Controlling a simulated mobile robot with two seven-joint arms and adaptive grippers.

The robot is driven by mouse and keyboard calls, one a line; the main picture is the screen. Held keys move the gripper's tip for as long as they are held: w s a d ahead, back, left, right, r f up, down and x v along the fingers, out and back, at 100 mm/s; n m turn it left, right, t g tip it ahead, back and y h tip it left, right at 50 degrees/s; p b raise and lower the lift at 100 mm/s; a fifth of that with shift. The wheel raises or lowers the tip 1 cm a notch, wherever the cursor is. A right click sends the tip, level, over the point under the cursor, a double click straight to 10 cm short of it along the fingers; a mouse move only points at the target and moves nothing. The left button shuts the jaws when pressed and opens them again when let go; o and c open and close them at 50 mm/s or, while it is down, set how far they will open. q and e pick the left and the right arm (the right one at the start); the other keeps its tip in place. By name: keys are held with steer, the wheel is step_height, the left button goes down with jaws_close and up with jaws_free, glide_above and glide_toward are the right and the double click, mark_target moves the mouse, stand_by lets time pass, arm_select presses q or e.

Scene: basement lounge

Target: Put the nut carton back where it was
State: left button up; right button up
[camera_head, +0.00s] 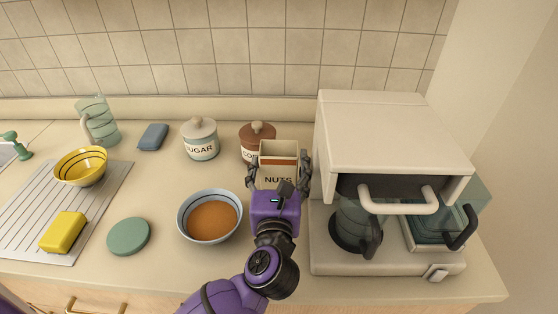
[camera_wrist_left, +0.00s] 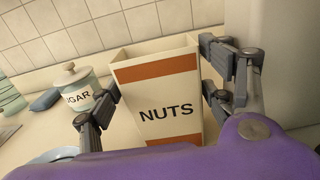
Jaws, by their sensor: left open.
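The nut carton (camera_head: 279,151) is an open-topped, cream box with orange-brown bands and the word NUTS. It stands upright on the counter (camera_head: 161,270), in front of the brown-lidded jar and left of the white appliance. In the left wrist view the carton (camera_wrist_left: 160,92) fills the middle. My left gripper (camera_head: 279,170) is open, with one finger on each side of the carton. In the wrist view, gaps show between the fingers and the carton. The carton's lower part is hidden by my gripper. My right gripper does not show.
The white appliance (camera_head: 390,125) with a glass pot (camera_head: 357,228) stands close on the right. A bowl of brown contents (camera_head: 212,217) sits left of my wrist. The sugar jar (camera_head: 200,140) and brown-lidded jar (camera_head: 257,135) stand behind. A green disc (camera_head: 128,237) lies left.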

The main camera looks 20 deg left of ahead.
arm_select(q)
steer(key=b+v, duration=0.1)
steer(key=v, duration=0.8)
steer(key=shift+s+b, duration=0.35)
steer(key=shift+s, duration=0.05)
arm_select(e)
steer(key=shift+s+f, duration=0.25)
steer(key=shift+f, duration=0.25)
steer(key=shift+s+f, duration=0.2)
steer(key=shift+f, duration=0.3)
